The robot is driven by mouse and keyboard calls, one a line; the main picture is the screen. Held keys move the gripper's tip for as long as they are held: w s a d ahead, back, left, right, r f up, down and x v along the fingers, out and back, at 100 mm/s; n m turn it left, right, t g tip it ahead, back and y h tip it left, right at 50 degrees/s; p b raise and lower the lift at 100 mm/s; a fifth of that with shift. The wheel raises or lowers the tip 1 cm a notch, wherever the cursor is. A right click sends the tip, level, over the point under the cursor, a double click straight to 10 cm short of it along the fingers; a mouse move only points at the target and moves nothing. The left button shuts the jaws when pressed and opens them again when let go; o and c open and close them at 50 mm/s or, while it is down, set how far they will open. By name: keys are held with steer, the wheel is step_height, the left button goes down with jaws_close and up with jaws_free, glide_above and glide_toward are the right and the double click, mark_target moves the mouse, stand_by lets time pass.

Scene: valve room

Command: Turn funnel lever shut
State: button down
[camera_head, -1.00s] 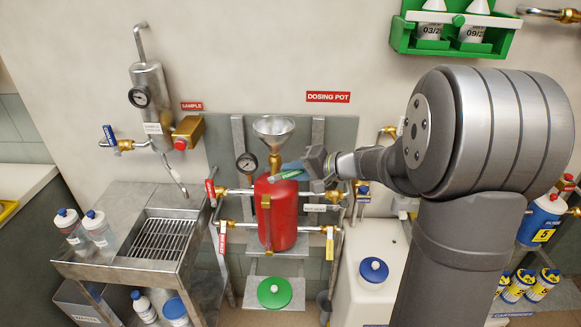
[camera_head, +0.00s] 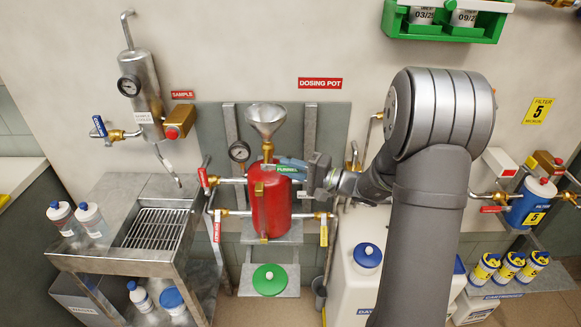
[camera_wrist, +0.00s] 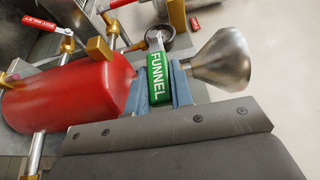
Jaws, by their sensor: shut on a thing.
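The funnel lever (camera_wrist: 156,74) has a green grip lettered "FUNNEL" and a grey metal end. My gripper (camera_wrist: 158,90) is shut on its green grip, with a blue finger on each side. In the head view, my gripper (camera_head: 290,166) reaches in from the right, and the green lever (camera_head: 287,170) lies roughly level beside the brass valve (camera_head: 267,152). That valve sits between the metal funnel (camera_head: 266,118) above and the red dosing pot (camera_head: 271,200) below. The funnel (camera_wrist: 222,64) is also right of the lever in the wrist view. The valve body is mostly hidden there.
A pressure gauge (camera_head: 239,152) is left of the funnel. Pipes with red and yellow handles flank the pot. A green lid (camera_head: 270,280) lies on the shelf below. A white tank (camera_head: 350,270) stands at lower right, and a steel sink bench (camera_head: 130,225) at left.

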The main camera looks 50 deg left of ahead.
steer(key=shift+s, duration=0.15)
steer(key=c, duration=1.3)
jaws_free()
steer(key=shift+o, duration=0.2)
steer(key=shift+w+d, duration=0.3)
steer(key=shift+d, duration=0.15)
steer(key=v, duration=1.6)
steer(key=shift+d, duration=0.2)
steer(key=x, duration=1.7)
steer(key=shift+a, duration=0.2)
